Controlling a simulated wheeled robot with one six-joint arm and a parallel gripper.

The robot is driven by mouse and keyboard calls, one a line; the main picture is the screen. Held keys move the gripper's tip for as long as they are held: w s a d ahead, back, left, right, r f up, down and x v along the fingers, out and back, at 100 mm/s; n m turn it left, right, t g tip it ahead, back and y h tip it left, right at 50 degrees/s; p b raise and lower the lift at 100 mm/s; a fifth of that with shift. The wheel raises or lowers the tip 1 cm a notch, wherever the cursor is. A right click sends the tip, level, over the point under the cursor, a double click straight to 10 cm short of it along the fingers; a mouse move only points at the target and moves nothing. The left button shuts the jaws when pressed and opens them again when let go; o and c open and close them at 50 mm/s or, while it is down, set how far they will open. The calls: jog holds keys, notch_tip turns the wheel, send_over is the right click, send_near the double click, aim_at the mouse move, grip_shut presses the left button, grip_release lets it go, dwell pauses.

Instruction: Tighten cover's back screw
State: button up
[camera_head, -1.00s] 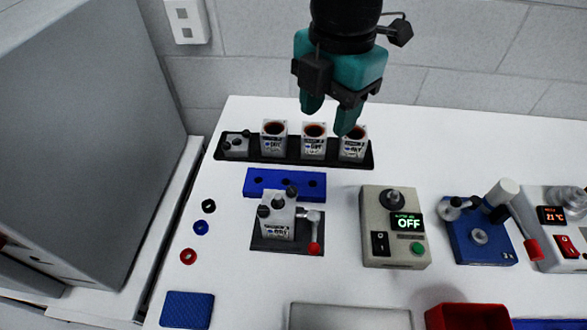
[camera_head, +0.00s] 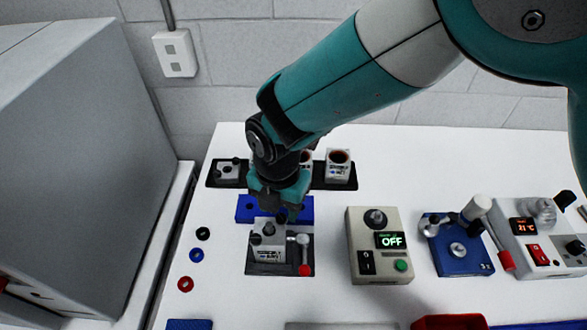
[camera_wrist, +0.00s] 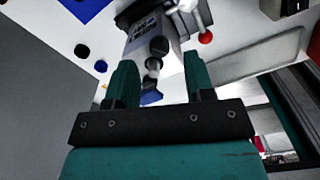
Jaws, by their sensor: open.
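The grey servo unit (camera_head: 270,248) with its cover stands upright in a dark fixture (camera_head: 294,262) with a red-tipped lever (camera_head: 305,258). Dark screw heads show on its top; the back screw (camera_head: 281,217) is just below my gripper (camera_head: 281,208) and partly hidden by it. In the wrist view, my gripper (camera_wrist: 160,62) is open, with its two teal fingers apart. A dark screw head (camera_wrist: 160,45) and a greyish one (camera_wrist: 153,64) show between them. I cannot tell whether the fingers touch a screw.
A blue block (camera_head: 246,210) with holes lies just behind the unit. A black rack (camera_head: 348,180) with cups stands farther back. A control box (camera_head: 382,250) reading OFF is to the right, then a blue lever device (camera_head: 458,250). Coloured rings (camera_head: 197,255) lie left.

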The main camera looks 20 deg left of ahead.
aim_at(281, 217)
jog(key=shift+f, duration=1.5)
jog(key=shift+c, duration=0.5)
grip_shut()
jog(key=shift+m, duration=0.3)
jog(key=m+b, duration=0.1)
jog(key=m, duration=0.1)
jog(key=shift+m, duration=0.4)
jog(key=shift+m+b, duration=0.75)
jog(key=shift+m, duration=1.35)
